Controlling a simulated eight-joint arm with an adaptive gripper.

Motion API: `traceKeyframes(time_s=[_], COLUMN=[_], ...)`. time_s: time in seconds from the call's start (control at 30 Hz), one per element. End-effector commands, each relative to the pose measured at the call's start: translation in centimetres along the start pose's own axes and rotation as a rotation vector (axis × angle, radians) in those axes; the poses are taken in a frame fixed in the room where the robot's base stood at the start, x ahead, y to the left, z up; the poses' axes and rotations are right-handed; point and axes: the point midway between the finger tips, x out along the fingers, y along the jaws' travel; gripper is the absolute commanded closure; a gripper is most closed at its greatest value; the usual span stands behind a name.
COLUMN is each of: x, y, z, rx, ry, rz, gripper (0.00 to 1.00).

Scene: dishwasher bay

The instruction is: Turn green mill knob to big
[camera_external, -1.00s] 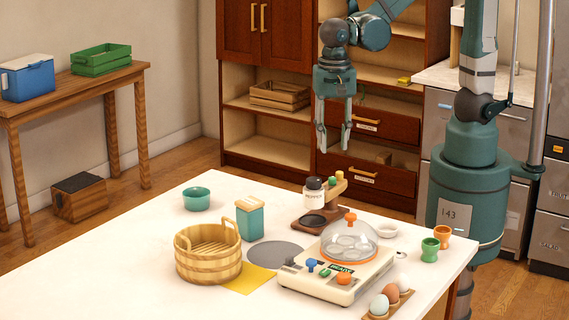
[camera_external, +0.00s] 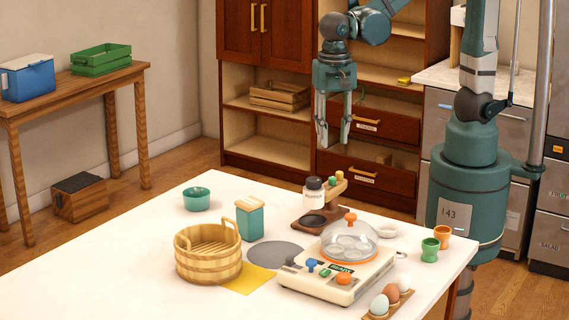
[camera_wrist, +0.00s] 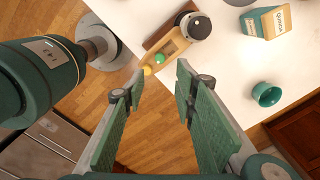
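The mill (camera_external: 312,218) stands on the white table, with a dark-capped pepper jar (camera_external: 314,189) on a brown wooden stand. Its green knob (camera_wrist: 159,58) sits on the wooden arm, beside a yellow knob (camera_wrist: 147,70) at the arm's end. The green knob is small in the external view (camera_external: 332,181). The knob's setting and any size marks are too small to read. My gripper (camera_external: 334,140) hangs pointing down, above and behind the mill, apart from it. In the wrist view its two fingers (camera_wrist: 160,82) are spread with nothing between them.
An egg cooker (camera_external: 338,275) with a clear dome stands in front of the mill. The table's left part is clear.

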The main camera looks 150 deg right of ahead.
Motion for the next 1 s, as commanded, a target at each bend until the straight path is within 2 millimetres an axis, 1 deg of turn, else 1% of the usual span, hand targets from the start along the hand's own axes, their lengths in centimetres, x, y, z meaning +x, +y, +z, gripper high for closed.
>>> traceKeyframes(time_s=[0.27,1.0], x=[0.7,3.0], y=[-0.1,-0.1], z=[0.0,0.0], rx=[-0.328,-1.396], ry=[0.0,0.0], rz=[0.0,0.0], gripper=[0.72,0.72])
